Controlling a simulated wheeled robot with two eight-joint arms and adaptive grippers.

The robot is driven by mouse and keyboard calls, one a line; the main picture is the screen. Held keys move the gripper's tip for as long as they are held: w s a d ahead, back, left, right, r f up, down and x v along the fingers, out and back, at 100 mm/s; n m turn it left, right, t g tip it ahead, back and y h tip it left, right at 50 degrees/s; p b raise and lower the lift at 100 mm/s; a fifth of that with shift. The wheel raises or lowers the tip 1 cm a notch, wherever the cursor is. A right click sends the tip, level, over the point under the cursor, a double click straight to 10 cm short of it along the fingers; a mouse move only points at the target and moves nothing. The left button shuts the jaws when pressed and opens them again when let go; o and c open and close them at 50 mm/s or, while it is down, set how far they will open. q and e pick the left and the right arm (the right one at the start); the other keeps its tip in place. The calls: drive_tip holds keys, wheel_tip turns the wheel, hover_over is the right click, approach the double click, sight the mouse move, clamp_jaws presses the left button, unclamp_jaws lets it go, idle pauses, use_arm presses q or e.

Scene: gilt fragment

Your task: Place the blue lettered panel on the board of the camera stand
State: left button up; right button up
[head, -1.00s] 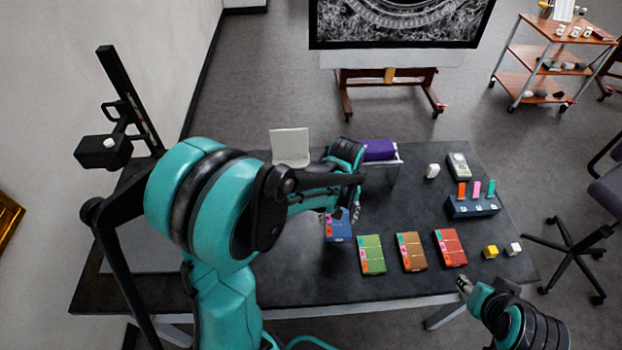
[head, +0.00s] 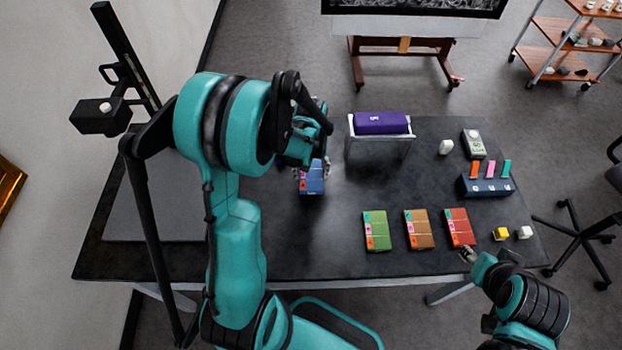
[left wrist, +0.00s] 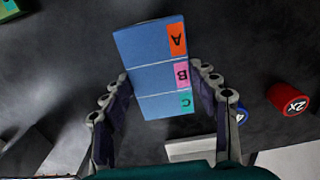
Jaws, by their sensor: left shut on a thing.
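The blue lettered panel (head: 312,184) is held in my left gripper (head: 312,168) over the middle of the dark table. In the left wrist view the panel (left wrist: 150,72) shows orange A, pink B and teal C labels, with a finger of the left gripper (left wrist: 162,88) along each side. The camera stand (head: 128,65) is a black column with a camera head (head: 100,116) at the left. Its grey board (head: 150,218) lies flat on the table's left, partly hidden by my left arm. My right gripper (head: 469,254) is by the table's front right edge, its fingers too small to read.
Green (head: 376,231), brown (head: 419,230) and red (head: 459,228) lettered panels lie in a row right of the blue one. A purple block (head: 382,123) rests on a white rack behind. A red weight (left wrist: 289,98) shows in the left wrist view.

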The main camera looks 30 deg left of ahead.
sight(311, 174)
use_arm(q)
wheel_tip(311, 174, down, 4)
drive_tip(key=shift+r+b, duration=0.15)
drive_tip(key=shift+b, duration=0.4)
drive_tip(key=o, duration=1.2)
